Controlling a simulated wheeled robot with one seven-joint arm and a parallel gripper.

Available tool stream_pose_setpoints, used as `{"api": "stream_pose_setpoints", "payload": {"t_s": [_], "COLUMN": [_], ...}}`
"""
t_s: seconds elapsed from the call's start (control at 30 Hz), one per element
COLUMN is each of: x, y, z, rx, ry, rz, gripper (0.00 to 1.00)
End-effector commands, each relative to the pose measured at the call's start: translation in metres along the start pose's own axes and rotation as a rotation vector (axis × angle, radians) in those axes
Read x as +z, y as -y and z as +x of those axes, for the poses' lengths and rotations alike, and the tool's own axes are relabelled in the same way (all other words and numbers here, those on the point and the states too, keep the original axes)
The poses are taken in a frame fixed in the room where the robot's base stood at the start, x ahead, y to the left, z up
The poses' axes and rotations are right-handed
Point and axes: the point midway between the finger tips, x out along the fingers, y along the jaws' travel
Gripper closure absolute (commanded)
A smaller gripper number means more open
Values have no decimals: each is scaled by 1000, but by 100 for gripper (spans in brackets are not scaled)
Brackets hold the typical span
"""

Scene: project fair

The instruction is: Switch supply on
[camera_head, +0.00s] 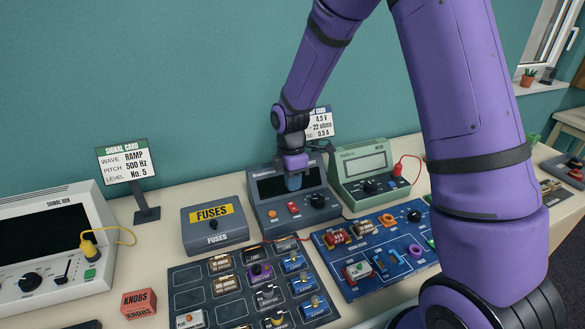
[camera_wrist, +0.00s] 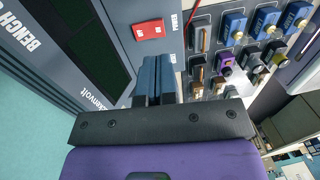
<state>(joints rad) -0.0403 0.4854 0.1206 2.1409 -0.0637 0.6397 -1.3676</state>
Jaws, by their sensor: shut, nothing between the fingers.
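The supply (camera_head: 262,218) is a dark blue-grey bench box with a dark display, standing on the table at the middle of the head view. Its red power switch (camera_head: 293,208) is on the lower front panel, between an orange part and a black knob. My gripper (camera_head: 293,183) hangs in front of the display, just above the red switch, and is shut and empty. In the wrist view, my shut blue fingers (camera_wrist: 154,75) point toward the red switch (camera_wrist: 148,30), with a gap of panel between. I cannot tell the switch's position.
A green meter (camera_head: 362,178) with a red lead stands right of the supply. A grey fuses box (camera_head: 215,237) stands to its left. Boards with several parts (camera_head: 185,275) lie in front. A signal card (camera_head: 124,163) stands at the left, beside a white box.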

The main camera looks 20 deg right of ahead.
Motion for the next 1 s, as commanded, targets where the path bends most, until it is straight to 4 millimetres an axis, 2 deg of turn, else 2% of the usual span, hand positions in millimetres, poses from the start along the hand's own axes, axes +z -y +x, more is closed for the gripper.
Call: {"api": "stream_pose_setpoints", "payload": {"t_s": [0.03,0.2,0.4,1.0], "x": [0,0,0,0], "y": [1,1,0,1], "z": [11,39,59,70], "rx": [-4,-3,-2,0], "ry": [1,0,0,1], "rz": [-1,0,1,0], "gripper": [100,100,100,100]}}
